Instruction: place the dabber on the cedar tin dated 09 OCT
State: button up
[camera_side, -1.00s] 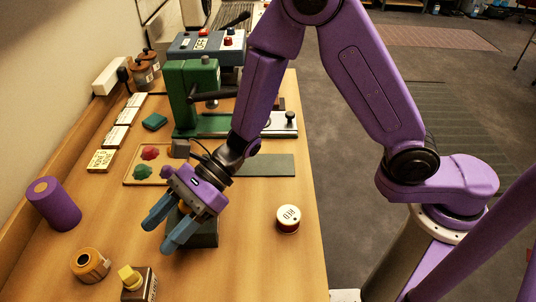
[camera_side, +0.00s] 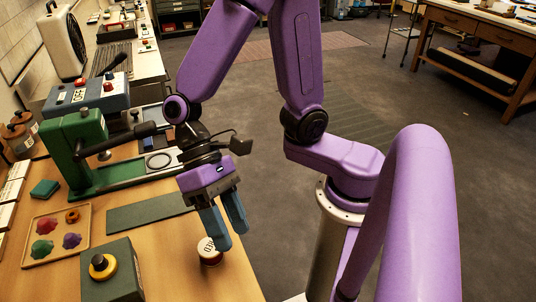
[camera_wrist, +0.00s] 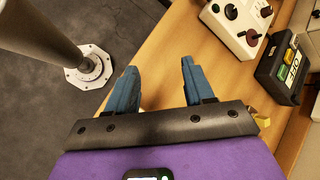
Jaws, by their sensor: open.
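My gripper (camera_side: 232,240) has its two blue fingers apart and empty, pointing down near the right edge of the table. It also shows in the wrist view (camera_wrist: 160,82), with only table and floor between the fingers. A small round container with a white marked top and red side (camera_side: 209,251) stands just left of the fingertips, partly covered by one finger; contact cannot be told. I cannot tell for sure which thing is the dabber, and no label reading 09 OCT is legible. Two brown tins with dark lids (camera_side: 18,141) stand at the far left.
A dark box with a yellow-ringed black knob (camera_side: 102,266) stands in front. A tray (camera_side: 33,255) holds coloured pieces. A green press (camera_side: 75,150) stands behind a flat dark mat (camera_side: 150,212). The wrist view shows a white control box (camera_wrist: 222,34) and a dark button box (camera_wrist: 268,75).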

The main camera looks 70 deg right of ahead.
jog(key=s+d+r+n+t+h, duration=0.1)
jog(key=d+n+t+h, duration=0.3)
jog(key=d+n+t, duration=0.3)
jog(key=shift+d+r+n, duration=0.15)
jog(key=shift+d+n, duration=2.05)
jog(key=shift+d, duration=3.05)
jog(key=shift+s, duration=0.1)
